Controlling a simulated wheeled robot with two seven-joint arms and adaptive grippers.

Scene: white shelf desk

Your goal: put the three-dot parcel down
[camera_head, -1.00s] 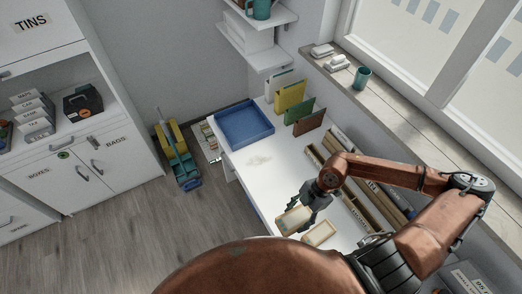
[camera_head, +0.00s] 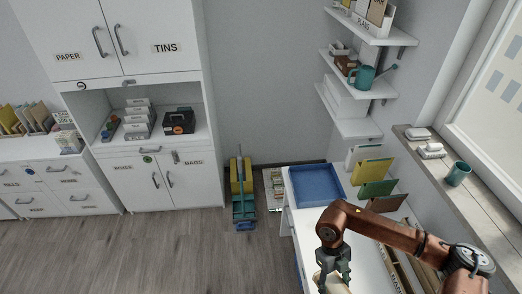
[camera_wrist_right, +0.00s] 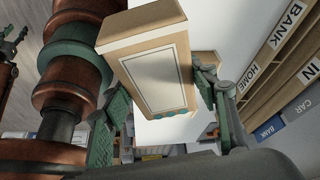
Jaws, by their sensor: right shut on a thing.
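My right gripper (camera_wrist_right: 160,108) is shut on the three-dot parcel (camera_wrist_right: 153,72), a tan box with a pale framed label and teal dots along its lower edge in the right wrist view. In the head view the right gripper (camera_head: 333,276) hangs at the bottom over the white desk (camera_head: 318,226), and only a bit of the parcel shows there. Whether the parcel touches the desk is unclear. At the wrist view's left edge a dark green gripper part (camera_wrist_right: 11,44) shows, seemingly my left gripper; its jaws are unclear.
A blue tray (camera_head: 317,184) lies at the desk's far end, with upright yellow (camera_head: 373,169) and green folders (camera_head: 377,188) to its right. Wooden sorting slots labelled BANK and HOME (camera_wrist_right: 270,55) run beside the gripper. A cleaning cart (camera_head: 243,195) stands on the floor left of the desk.

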